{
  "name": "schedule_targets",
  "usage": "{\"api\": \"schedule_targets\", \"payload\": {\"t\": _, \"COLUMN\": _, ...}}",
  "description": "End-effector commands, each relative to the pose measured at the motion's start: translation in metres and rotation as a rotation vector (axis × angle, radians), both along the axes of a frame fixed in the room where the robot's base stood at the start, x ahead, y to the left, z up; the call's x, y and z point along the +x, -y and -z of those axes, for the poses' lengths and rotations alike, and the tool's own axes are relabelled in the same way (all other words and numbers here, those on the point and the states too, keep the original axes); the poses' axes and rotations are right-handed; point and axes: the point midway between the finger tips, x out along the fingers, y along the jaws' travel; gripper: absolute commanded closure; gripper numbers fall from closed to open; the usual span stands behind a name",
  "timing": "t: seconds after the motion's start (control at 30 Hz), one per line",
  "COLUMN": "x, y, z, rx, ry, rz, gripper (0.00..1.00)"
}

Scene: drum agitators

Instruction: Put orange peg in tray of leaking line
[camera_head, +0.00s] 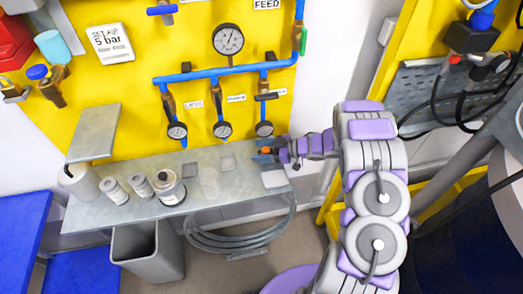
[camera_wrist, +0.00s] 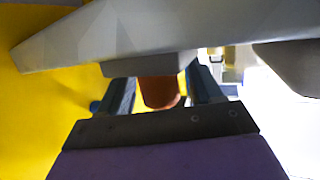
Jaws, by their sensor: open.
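The orange peg (camera_head: 266,150) is at the right end of the grey shelf (camera_head: 140,211), below the right small gauge (camera_head: 264,129). My gripper (camera_head: 264,156) is at the peg, with its blue-grey fingers open. In the wrist view the orange peg (camera_wrist: 158,92) shows between the two fingers, partly hidden by a grey part above it. I cannot tell whether the fingers touch it. Small square trays lie on the shelf under the gauges: a left one (camera_head: 190,169), a middle one (camera_head: 228,162) and a light one (camera_head: 274,179) at the right. Which line leaks is not clear.
Blue pipes with a large gauge (camera_head: 229,39) and three small gauges hang on the yellow panel. Several white jars (camera_head: 115,190) stand on the shelf's left half. A grey bin (camera_head: 147,252) and a coiled hose (camera_head: 240,243) are below. Black cables (camera_head: 440,112) hang at right.

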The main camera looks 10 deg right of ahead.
Motion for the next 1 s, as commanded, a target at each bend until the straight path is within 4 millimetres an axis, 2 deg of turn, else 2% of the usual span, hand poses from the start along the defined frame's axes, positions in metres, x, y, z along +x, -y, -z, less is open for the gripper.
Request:
{"api": "schedule_targets", "payload": {"t": 0.27, "x": -0.001, "y": 0.004, "z": -0.004, "rx": 0.0, "ry": 0.0, "rz": 0.001, "gripper": 0.35}}
{"api": "schedule_targets", "payload": {"t": 0.37, "x": -0.005, "y": 0.015, "z": -0.008, "rx": 0.0, "ry": 0.001, "rz": 0.003, "gripper": 0.35}}
{"api": "schedule_targets", "payload": {"t": 0.8, "x": -0.035, "y": 0.087, "z": -0.032, "rx": 0.0, "ry": 0.002, "rz": 0.004, "gripper": 0.35}}
{"api": "schedule_targets", "payload": {"t": 1.0, "x": -0.042, "y": 0.102, "z": -0.037, "rx": 0.0, "ry": 0.0, "rz": 0.0, "gripper": 0.35}}
